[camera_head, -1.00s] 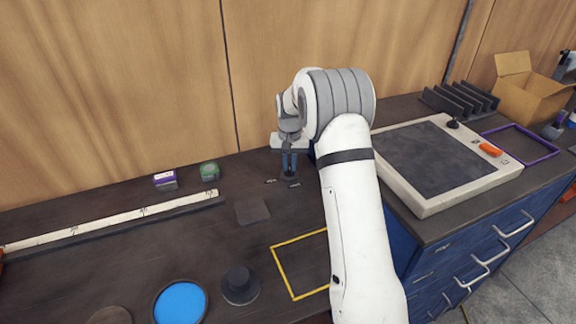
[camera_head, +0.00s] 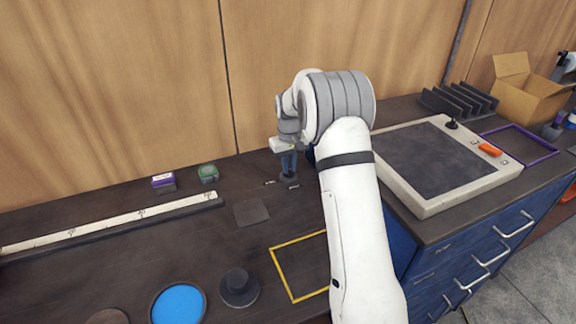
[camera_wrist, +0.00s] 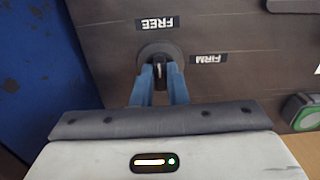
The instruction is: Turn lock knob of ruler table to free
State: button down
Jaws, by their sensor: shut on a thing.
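The lock knob is a small dark round knob with a raised grip; in the wrist view (camera_wrist: 160,50) it sits between my fingers. In the head view the knob's base (camera_head: 288,177) shows below my fingers. My gripper (camera_wrist: 160,72), with blue fingers, points down and is shut on the knob's grip; it also shows in the head view (camera_head: 289,170). A FREE label (camera_wrist: 168,23) lies above the knob in the wrist view, and a FIRM label (camera_wrist: 208,58) to its right. The grip lines up roughly with the FREE side. The long white ruler (camera_head: 110,222) lies left.
A purple-topped box (camera_head: 164,182) and a green-topped tin (camera_head: 208,173) stand behind the ruler's right end. A wooden wall rises behind.

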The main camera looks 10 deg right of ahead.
jog(key=c, duration=1.4)
grip_release()
jog(key=shift+c, duration=0.2)
jog(key=shift+r, duration=0.1)
notch_tip(320, 180, up, 8)
jog(key=shift+f, duration=0.15)
